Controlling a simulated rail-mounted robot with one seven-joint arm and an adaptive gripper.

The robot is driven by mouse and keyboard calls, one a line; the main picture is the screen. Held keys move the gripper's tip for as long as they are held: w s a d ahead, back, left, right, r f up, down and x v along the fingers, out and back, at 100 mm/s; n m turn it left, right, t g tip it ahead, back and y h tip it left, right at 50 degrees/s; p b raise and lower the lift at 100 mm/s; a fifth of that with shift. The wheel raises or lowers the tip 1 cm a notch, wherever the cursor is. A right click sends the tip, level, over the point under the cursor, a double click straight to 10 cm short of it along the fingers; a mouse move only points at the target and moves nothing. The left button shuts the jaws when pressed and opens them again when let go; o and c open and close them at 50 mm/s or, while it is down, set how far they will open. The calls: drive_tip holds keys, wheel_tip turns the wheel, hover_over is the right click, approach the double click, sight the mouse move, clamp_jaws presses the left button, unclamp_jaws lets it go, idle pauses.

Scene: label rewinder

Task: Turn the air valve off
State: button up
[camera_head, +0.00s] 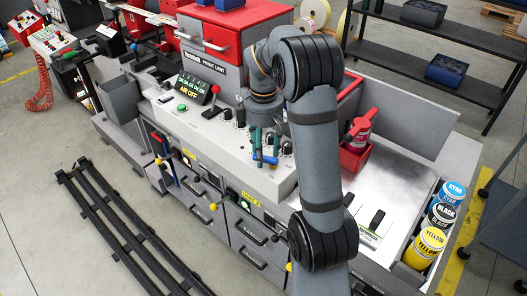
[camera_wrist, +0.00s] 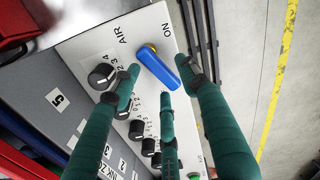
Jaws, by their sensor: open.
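The air valve's blue handle (camera_wrist: 158,68) is on the light panel, between the printed words AIR and ON in the wrist view. It lies diagonally, with a brass-coloured part at its upper end. In the head view the blue handle (camera_head: 265,158) shows at the front of the console. My gripper (camera_wrist: 160,82) has green fingers, spread open around the handle. One finger is close to its left side, one to its right, and one below its lower end; I cannot tell whether any touches. In the head view my gripper (camera_head: 261,146) is over the console.
Several black knobs (camera_wrist: 101,76) line the panel beside the valve. A red holder (camera_head: 353,158) with a red bottle stands right of my arm. Ink cans (camera_head: 427,245) stand at the far right. Dark floor rails (camera_head: 120,228) run at the left front.

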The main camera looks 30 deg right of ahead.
drive_tip(key=shift+f, duration=0.1)
drive_tip(key=shift+c, duration=0.9)
clamp_jaws()
drive_tip(key=shift+w+d+m, duration=0.1)
drive_tip(key=shift+d+m, duration=0.2)
drive_tip(key=shift+m, duration=0.9)
drive_tip(key=m, duration=0.2)
drive_tip(key=shift+w+d+m+b, duration=0.1)
drive_tip(key=shift+d+m+b, duration=0.2)
drive_tip(key=shift+d+m, duration=0.1)
drive_tip(key=shift+o, duration=0.7)
unclamp_jaws()
drive_tip(key=shift+o, duration=0.2)
